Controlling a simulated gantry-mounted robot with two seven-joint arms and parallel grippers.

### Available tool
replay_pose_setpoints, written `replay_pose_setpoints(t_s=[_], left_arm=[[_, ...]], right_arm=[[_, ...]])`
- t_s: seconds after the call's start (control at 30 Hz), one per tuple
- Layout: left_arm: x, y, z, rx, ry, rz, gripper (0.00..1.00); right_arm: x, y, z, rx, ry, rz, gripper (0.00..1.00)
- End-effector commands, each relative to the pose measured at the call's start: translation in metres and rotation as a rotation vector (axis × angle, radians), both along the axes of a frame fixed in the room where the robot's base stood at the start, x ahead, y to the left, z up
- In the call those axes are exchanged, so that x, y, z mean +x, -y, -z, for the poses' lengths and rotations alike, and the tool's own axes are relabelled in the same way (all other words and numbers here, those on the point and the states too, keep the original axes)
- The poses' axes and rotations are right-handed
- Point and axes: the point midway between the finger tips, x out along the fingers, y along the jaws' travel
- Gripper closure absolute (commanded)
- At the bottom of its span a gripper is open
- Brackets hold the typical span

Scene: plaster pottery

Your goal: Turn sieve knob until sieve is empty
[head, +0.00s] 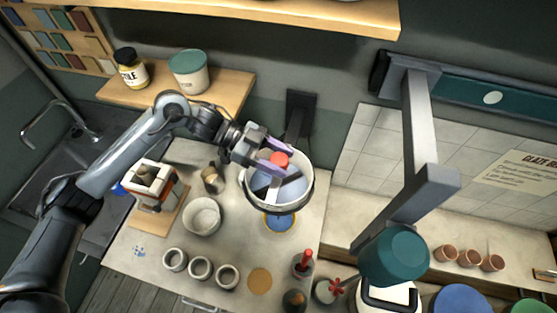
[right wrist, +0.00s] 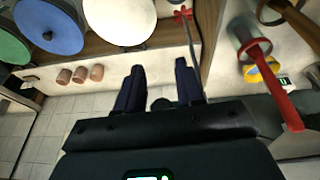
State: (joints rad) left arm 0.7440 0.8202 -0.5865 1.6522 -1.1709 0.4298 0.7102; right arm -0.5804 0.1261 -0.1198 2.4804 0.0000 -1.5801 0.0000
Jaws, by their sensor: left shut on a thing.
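The sieve (head: 307,190) is a round white-rimmed drum in the middle of the head view, held out above the table near a dark wall bracket. Its red knob (head: 280,159) shows at the far side of its top. Pale blue-grey surfaces and darker bars show inside; whether powder is left there I cannot tell. My left gripper (head: 272,156) reaches in from the left, with its purple fingers closed on the red knob. My right gripper (right wrist: 160,84) shows in the right wrist view with two dark fingers spread apart and nothing between them.
A blue plate with a yellow rim (head: 281,222) lies under the sieve. A white bowl (head: 202,215) and several small pots stand to its left and front. A red-handled tool (head: 305,260) stands nearer. Terracotta cups (head: 468,258) sit at right.

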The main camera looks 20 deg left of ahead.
Motion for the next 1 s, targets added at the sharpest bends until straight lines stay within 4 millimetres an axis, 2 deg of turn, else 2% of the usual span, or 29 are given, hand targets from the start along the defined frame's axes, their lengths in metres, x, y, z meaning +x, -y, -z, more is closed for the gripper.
replay_pose_setpoints(t_s=[0.03,0.3,0.93,0.97,1.0], left_arm=[[0.002,0.0,0.003,0.001,0.002,0.029,0.77],[0.001,0.0,0.003,0.002,0.0,0.161,0.77],[0.0,0.0,0.003,0.005,-0.002,0.213,0.77],[0.0,0.0,0.003,0.005,-0.002,0.213,0.45],[0.0,0.0,0.003,0.005,-0.002,0.213,0.39]], right_arm=[[0.0,0.0,0.008,0.0,0.0,0.0,0.63],[0.0,-0.001,0.023,0.005,-0.001,0.003,0.63],[0.0,-0.002,0.027,0.009,0.0,0.005,0.63],[0.0,-0.002,0.027,0.009,0.0,0.005,0.63],[0.0,-0.002,0.027,0.009,0.0,0.004,0.63]])
